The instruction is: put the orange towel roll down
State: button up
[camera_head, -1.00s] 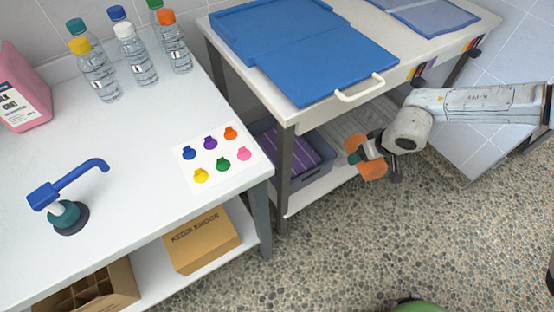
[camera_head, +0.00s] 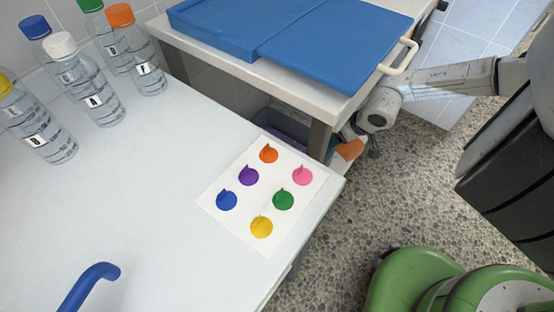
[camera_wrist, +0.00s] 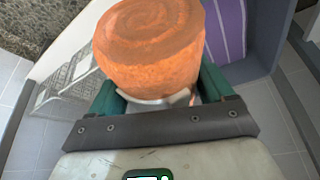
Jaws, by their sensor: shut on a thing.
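The orange towel roll (camera_wrist: 150,45) fills the upper middle of the wrist view, its spiral end facing the camera. My gripper (camera_wrist: 155,95) is shut on it, with a teal finger on each side. In the head view the orange towel roll (camera_head: 350,149) shows in part below the blue-topped table's edge, beside my gripper (camera_head: 362,145). The table hides some of it. In the wrist view a grey-blue bin (camera_wrist: 260,62) with a purple striped towel (camera_wrist: 225,28) in it is behind and right of the roll.
The table with the blue folding top (camera_head: 290,35) stands over the lower shelf area. A white counter (camera_head: 150,190) with bottles (camera_head: 95,85), a colour card (camera_head: 265,190) and a blue tap (camera_head: 90,285) fills the left. A wire basket (camera_wrist: 70,80) is left of the roll.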

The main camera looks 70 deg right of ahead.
jog(key=shift+w+a+f+b, duration=0.6)
jog(key=shift+w+f+b, duration=0.4)
jog(key=shift+w+f, duration=1.15)
jog(key=shift+w+a+f+b, duration=0.65)
jog(key=shift+w+f+b, duration=0.3)
jog(key=shift+w+f, duration=1.15)
jog(key=shift+w+a+f+b, duration=0.6)
jog(key=shift+w+f+b, duration=0.4)
jog(key=shift+w+f, duration=1.1)
jog(key=shift+f+b, duration=0.3)
jog(key=shift+f, duration=0.3)
jog(key=o, duration=1)
jog(key=p+v, duration=0.4)
jog(key=v, duration=0.4)
jog(key=shift+w+r, duration=0.2)
jog(key=shift+r, duration=0.2)
